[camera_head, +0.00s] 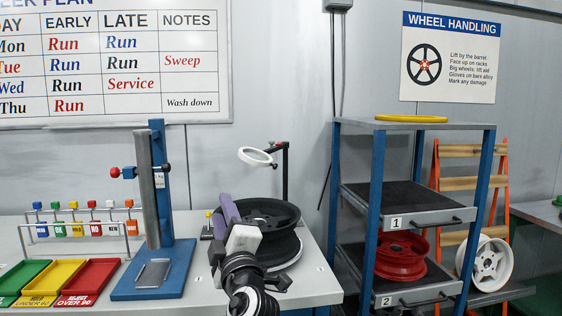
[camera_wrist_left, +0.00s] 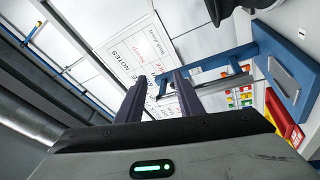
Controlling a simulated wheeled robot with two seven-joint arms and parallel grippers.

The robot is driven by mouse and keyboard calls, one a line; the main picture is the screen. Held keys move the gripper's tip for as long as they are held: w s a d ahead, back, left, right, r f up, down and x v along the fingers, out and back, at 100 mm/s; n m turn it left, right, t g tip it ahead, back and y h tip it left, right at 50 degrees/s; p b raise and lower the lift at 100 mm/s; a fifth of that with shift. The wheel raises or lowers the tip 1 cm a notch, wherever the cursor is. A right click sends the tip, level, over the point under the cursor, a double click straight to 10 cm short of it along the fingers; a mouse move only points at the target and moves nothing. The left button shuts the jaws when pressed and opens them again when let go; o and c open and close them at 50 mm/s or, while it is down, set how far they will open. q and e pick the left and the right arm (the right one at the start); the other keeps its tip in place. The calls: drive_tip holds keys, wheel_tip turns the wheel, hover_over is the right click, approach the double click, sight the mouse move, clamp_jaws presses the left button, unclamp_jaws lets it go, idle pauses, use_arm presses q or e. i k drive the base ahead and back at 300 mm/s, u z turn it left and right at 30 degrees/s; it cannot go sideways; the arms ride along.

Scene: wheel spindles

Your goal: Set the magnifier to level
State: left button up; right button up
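The magnifier (camera_head: 257,157) is a white ring on a short arm from a thin black post (camera_head: 285,172) at the back of the bench. Its ring looks tilted, with the right side lower in the head view. My left gripper (camera_head: 222,208) has purple fingers and is below and left of the magnifier, apart from it. In the left wrist view its two fingers (camera_wrist_left: 161,78) stand apart with nothing between them. The magnifier is not seen in the wrist view. My right gripper is not in view.
A black wheel (camera_head: 265,216) lies on the bench beneath the magnifier, right beside my left gripper. A blue stand with a column (camera_head: 157,190) is to the left. Colored trays (camera_head: 92,278) lie at far left. A blue rack (camera_head: 375,180) with wheels stands to the right.

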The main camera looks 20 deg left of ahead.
sight(245, 158)
drive_tip(key=i, duration=1.1)
